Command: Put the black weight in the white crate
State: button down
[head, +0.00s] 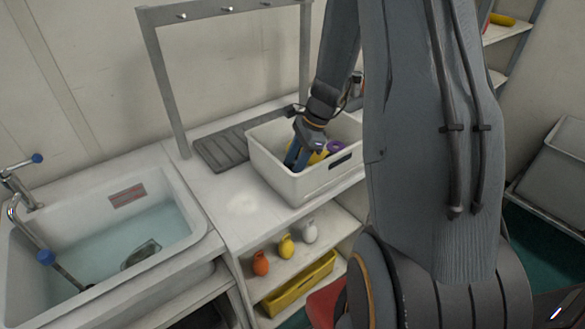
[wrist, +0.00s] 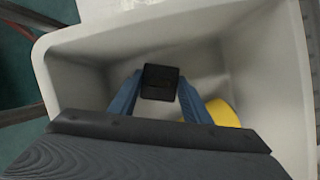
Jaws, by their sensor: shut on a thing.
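The white crate (head: 283,178) stands on the counter beside the sink in the head view. In the wrist view its wall (wrist: 270,60) surrounds my gripper. My gripper (wrist: 157,92) reaches down inside the crate, its blue fingers shut on the black weight (wrist: 160,82). The weight is a small dark block between the fingertips. In the head view my gripper (head: 293,160) hides the weight. A yellow thing (wrist: 222,113) lies in the crate to the right of the fingers. I cannot tell whether the weight touches the crate floor.
A purple thing (head: 337,147) also shows in the crate. A grey ribbed drainboard (head: 222,152) lies behind it, and a water-filled sink (head: 120,240) is at left. Orange, yellow and white small items (head: 286,246) stand on the shelf below, above a yellow tray (head: 298,285).

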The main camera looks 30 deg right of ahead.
jog(key=shift+f, duration=0.5)
jog(key=shift+f, duration=0.1)
jog(key=c, duration=1)
grip_release()
jog(key=b+v, duration=0.3)
jog(key=v, duration=0.9)
jog(key=shift+s, duration=0.1)
